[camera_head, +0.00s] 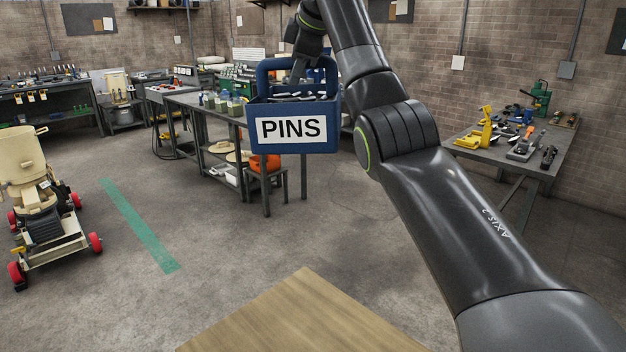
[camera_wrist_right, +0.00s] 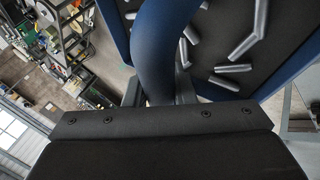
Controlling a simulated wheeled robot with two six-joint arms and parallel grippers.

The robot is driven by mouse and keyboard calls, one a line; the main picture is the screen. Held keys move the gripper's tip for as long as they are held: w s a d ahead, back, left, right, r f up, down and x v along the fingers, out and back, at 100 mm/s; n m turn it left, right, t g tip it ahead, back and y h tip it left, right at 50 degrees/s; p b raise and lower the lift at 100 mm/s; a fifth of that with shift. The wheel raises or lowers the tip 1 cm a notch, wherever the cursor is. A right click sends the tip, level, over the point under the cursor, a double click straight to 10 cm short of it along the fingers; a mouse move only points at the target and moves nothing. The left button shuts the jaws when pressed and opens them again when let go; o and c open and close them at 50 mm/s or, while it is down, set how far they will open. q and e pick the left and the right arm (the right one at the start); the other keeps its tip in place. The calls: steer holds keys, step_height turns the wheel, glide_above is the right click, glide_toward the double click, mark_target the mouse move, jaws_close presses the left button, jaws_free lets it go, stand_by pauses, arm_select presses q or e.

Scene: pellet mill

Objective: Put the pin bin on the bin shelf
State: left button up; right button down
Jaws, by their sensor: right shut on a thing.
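The pin bin (camera_head: 293,145) is a blue box with a handle on top and a white label reading "PINS". It hangs in the air near the middle of the head view. My right gripper (camera_head: 299,72) is shut on its handle from above; the fingertips are partly hidden there. In the right wrist view the blue handle (camera_wrist_right: 160,45) runs into the jaws (camera_wrist_right: 160,92), and several grey metal pins lie in the dark inside of the bin (camera_wrist_right: 285,80). I cannot make out a bin shelf with certainty. My left gripper is not in view.
A wooden top (camera_head: 310,318) lies close in front. A workbench (camera_head: 200,100) with lower shelves stands behind the bin, with an orange object below. A grey table (camera_head: 545,150) with tools stands at the right. A wheeled machine (camera_head: 40,205) stands at the left. Open floor lies between.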

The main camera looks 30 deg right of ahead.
steer(key=shift+m+h, duration=0.3)
steer(key=shift+m, duration=0.2)
steer(key=w+f, duration=0.1)
steer(key=f, duration=0.4)
steer(key=w+d+f, duration=0.1)
steer(key=f, duration=0.4)
steer(key=w+f, duration=0.2)
steer(key=f, duration=0.3)
steer(key=shift+d+f+b, duration=0.25)
steer(key=shift+f+b, duration=0.05)
steer(key=shift+f, duration=0.1)
step_height(320, 180, down, 18)
steer(key=s+d, duration=0.1)
steer(key=s, duration=0.1)
steer(key=s+f+m+h+b, duration=0.1)
steer(key=s+f, duration=0.8)
steer(key=f, duration=0.4)
steer(key=s+f+m+b, duration=0.1)
steer(key=s+f, duration=0.9)
steer(key=f, duration=0.4)
step_height(320, 180, down, 9)
steer(key=shift+w+d+t, duration=0.15)
steer(key=shift+w+t, duration=0.15)
steer(key=c, duration=1.6)
jaws_free()
steer(key=shift+s+f, duration=0.15)
steer(key=shift+f, duration=0.05)
steer(key=o, duration=0.4)
